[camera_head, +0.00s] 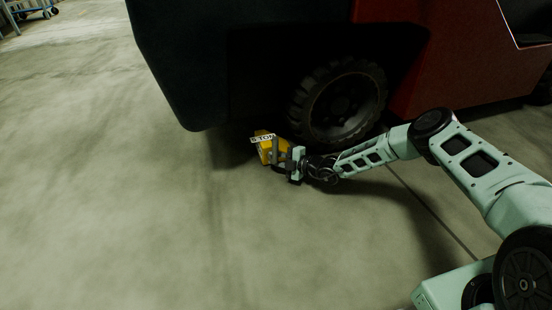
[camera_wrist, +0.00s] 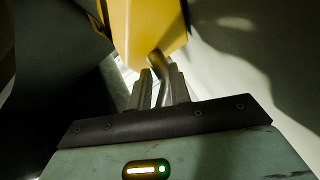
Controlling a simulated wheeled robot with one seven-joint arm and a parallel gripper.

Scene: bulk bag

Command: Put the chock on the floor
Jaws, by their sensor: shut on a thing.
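The yellow chock (camera_head: 265,150) has a white label with dark letters on it. It is low beside the black tyre (camera_head: 338,104) of a large vehicle, to the tyre's left in the head view. My gripper (camera_head: 283,156) is shut on the chock, and the chock also shows at the top of the wrist view (camera_wrist: 142,30). In the wrist view the fingers meet on a grey bar or handle in front of the yellow body. The chock is at or just above the concrete floor (camera_head: 130,220); I cannot tell whether it touches.
The vehicle's dark body (camera_head: 190,60) overhangs close behind the chock, with a red panel (camera_head: 450,60) to the right. A blue cart (camera_head: 35,10) stands far off at the top left. The floor to the left and in front is clear.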

